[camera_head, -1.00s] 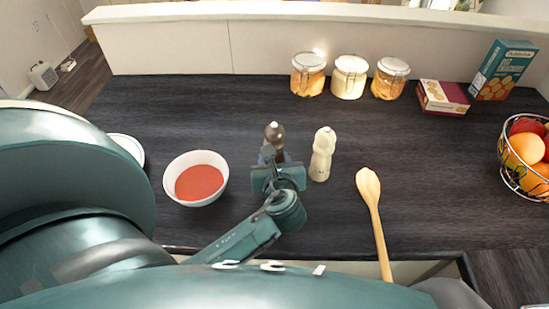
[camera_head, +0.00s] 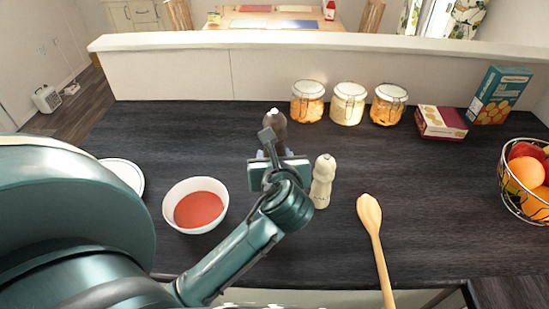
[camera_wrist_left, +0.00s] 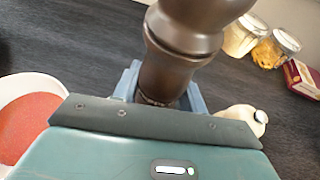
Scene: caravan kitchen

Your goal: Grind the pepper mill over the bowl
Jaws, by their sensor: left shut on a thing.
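A dark brown pepper mill (camera_head: 275,124) shows behind my left gripper (camera_head: 273,153) in the head view. In the left wrist view the mill (camera_wrist_left: 180,45) stands between the fingers, and the left gripper (camera_wrist_left: 160,95) is shut on it. My gripper hides the mill's lower part in the head view. A white bowl (camera_head: 169,212) with orange-red soup (camera_head: 198,209) stands on the counter to the left of the mill. The bowl also shows at the left edge of the left wrist view (camera_wrist_left: 30,88). My right gripper is not in view.
A cream mill (camera_head: 322,180) stands close to the right of my left gripper. A wooden spoon (camera_head: 370,215) lies further right. Several jars (camera_head: 348,104), boxes (camera_head: 441,122) and a fruit basket (camera_head: 522,205) are behind and right. A white plate (camera_head: 132,176) is left of the bowl.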

